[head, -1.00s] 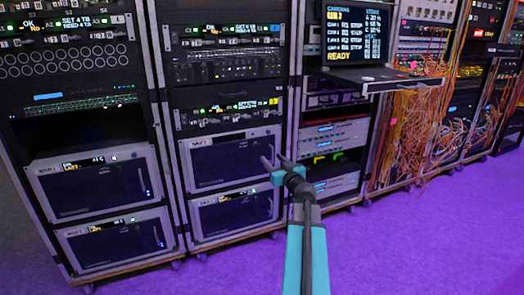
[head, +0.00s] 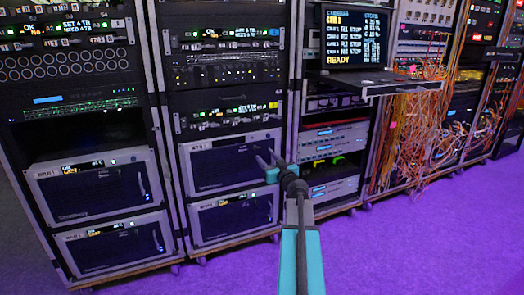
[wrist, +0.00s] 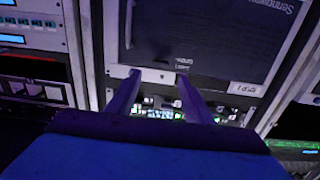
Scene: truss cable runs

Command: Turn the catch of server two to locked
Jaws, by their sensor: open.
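My gripper (head: 267,156) is open and empty. It is in front of the right edge of the upper silver-framed box (head: 228,163) low in the second rack from the left. A similar box (head: 236,215) sits right below. Their labels are too small to read, so I cannot tell which is server two. In the wrist view my fingers (wrist: 158,82) point at the pale frame of a dark-fronted box (wrist: 205,35), whose lettering shows upside down. A small pale round part (wrist: 163,76) on that frame shows between the fingertips; I cannot tell if it is a catch. Contact is unclear.
Two more silver-framed boxes (head: 98,186) stand low in the left rack. A pull-out shelf (head: 375,85) with a screen juts out at the right. Loose orange cables (head: 425,125) hang beyond it. The purple floor (head: 430,245) in front is clear.

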